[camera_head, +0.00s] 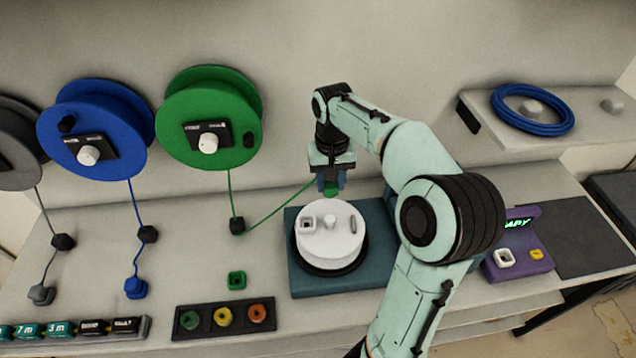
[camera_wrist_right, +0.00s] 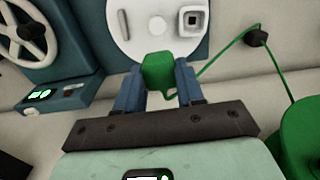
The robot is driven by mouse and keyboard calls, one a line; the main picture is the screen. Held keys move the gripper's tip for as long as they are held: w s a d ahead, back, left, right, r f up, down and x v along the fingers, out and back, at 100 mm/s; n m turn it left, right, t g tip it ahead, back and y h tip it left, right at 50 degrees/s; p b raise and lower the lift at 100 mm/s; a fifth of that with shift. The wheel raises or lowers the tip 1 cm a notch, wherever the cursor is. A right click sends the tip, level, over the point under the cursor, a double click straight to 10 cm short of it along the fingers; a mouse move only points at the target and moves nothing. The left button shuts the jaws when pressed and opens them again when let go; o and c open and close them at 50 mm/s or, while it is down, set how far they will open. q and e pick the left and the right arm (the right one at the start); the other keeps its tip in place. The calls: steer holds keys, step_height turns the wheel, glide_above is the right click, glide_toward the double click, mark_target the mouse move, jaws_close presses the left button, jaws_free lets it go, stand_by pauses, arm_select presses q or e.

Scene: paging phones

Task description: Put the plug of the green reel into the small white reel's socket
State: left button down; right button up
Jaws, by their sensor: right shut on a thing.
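The green reel (camera_head: 211,118) hangs on the back wall, and its green cord runs down through a dark guide (camera_head: 237,226) and up to my right gripper. My right gripper (camera_head: 329,186) is shut on the green plug (camera_wrist_right: 158,72), just above and behind the small white reel (camera_head: 329,243). In the right wrist view the plug sits between the blue fingers of the gripper (camera_wrist_right: 158,92), by the edge of the white reel (camera_wrist_right: 125,40). The white reel's square socket (camera_wrist_right: 192,19) has a dark opening and is apart from the plug. My left gripper is not in view.
The white reel stands on a teal base (camera_head: 305,285). A green square socket (camera_head: 237,280) and a black tray (camera_head: 224,318) with coloured pieces lie left of it. A blue reel (camera_head: 95,130) hangs further left. A purple box (camera_head: 517,258) stands on the right.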

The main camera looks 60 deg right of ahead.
steer(key=shift+s+d, duration=0.15)
steer(key=shift+d, duration=0.2)
steer(key=shift+w+a+f, duration=0.1)
steer(key=shift+w+a, duration=0.2)
steer(key=shift+a, duration=0.25)
steer(key=shift+w+a+f, duration=0.1)
steer(key=shift+w+a, duration=0.2)
steer(key=shift+a, duration=0.2)
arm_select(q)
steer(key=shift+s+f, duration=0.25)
arm_select(e)
steer(key=shift+w+a+f, duration=0.1)
steer(key=shift+w+a, duration=0.55)
steer(key=shift+a, duration=0.35)
steer(key=shift+w+a+f, duration=0.1)
steer(key=shift+w+a, duration=0.5)
steer(key=shift+a, duration=0.4)
